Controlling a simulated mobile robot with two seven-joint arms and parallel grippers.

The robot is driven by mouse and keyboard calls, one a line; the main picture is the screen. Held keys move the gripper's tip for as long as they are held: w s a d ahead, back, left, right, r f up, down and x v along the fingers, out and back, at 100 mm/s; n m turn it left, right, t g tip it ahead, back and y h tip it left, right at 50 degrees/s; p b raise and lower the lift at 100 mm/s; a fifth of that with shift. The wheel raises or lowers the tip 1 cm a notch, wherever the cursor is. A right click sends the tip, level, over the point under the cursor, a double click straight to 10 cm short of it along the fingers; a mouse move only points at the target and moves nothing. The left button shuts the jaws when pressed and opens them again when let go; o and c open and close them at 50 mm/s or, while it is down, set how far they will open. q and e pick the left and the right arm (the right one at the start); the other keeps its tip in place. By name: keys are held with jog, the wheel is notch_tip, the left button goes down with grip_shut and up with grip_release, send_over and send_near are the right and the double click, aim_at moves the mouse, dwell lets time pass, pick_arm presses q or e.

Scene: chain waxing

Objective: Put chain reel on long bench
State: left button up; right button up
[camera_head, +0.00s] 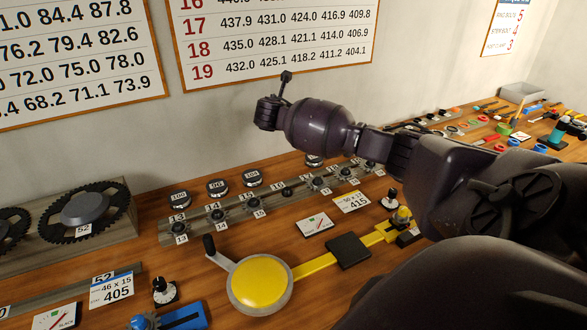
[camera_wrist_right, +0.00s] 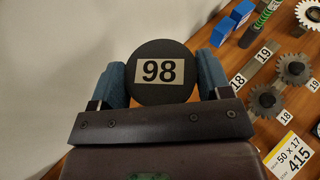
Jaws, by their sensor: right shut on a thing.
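A black round reel (camera_wrist_right: 160,94) labelled 98 sits between the two blue fingers of my right gripper (camera_wrist_right: 162,80) in the right wrist view. The gripper is shut on it, with a finger against each side. I cannot see chain on it. In the head view my right arm reaches in from the right above the wooden long bench (camera_head: 322,300); the blue fingers and the held reel do not show there. The bench runs along the wall and also shows at the right of the wrist view. My left gripper is not in view.
Similar black discs labelled 100 (camera_head: 179,198), 96 (camera_head: 217,187) and 104 (camera_head: 252,177) stand behind a rail of small sprockets (camera_head: 214,214). A yellow round device with a crank (camera_head: 260,283) stands in front. A large sprocket (camera_head: 85,212) is at left. Small tools crowd the far right.

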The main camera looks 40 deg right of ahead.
jog(key=shift+w+d+f, duration=0.1)
jog(key=shift+f, duration=0.3)
send_over(284, 173)
jog(key=shift+t, duration=0.3)
notch_tip(284, 173, down, 14)
jog(key=shift+f, duration=0.25)
jog(key=shift+f+b, duration=0.6)
jog(key=shift+f, duration=1.7)
jog(key=shift+f, duration=0.15)
jog(key=o, duration=1.2)
jog(key=shift+c, duration=0.2)
